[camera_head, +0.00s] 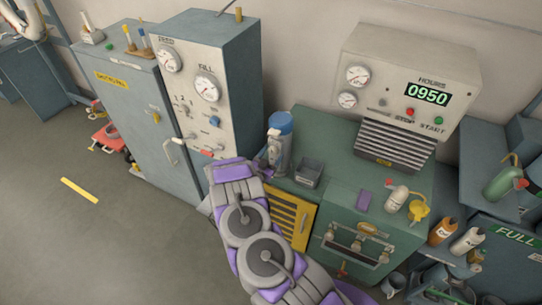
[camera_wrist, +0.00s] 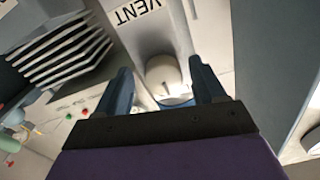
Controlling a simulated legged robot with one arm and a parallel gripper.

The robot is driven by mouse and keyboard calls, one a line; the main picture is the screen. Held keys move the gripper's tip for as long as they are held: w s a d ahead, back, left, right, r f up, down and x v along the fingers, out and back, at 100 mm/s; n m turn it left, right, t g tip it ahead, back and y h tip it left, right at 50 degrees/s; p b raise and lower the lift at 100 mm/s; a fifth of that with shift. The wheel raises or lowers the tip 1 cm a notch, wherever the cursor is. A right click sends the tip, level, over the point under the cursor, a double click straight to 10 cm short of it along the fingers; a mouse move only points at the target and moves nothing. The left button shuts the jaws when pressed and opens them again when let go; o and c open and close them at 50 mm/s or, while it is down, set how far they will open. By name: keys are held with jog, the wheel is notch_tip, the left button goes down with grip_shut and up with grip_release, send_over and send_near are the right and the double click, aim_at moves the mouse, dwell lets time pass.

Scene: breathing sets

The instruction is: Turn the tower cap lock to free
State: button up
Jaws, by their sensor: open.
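A small upright tower (camera_head: 276,158) with a blue cap (camera_head: 281,122) stands at the left end of the green bench in the head view. I cannot make out a separate cap lock or its setting. In the wrist view my gripper (camera_wrist: 160,68) is open, its two dark blue fingers apart. A pale rounded part (camera_wrist: 164,76) with a blue band below it shows between the fingers, with no clear contact. A grey surface marked VENT (camera_wrist: 138,12) lies beyond. In the head view my arm reaches towards the tower, and its gripper end is mostly hidden.
The green bench (camera_head: 329,138) carries a grey open box (camera_head: 309,173) right of the tower and a gauge console (camera_head: 405,75) behind. A tall gauge panel (camera_head: 197,100) stands to the left. Bottles (camera_head: 441,231) stand at right. Floor at left is mostly clear.

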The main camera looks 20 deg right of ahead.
jog(key=shift+a, duration=0.45)
jog(key=shift+c, duration=1.4)
jog(key=c, duration=0.8)
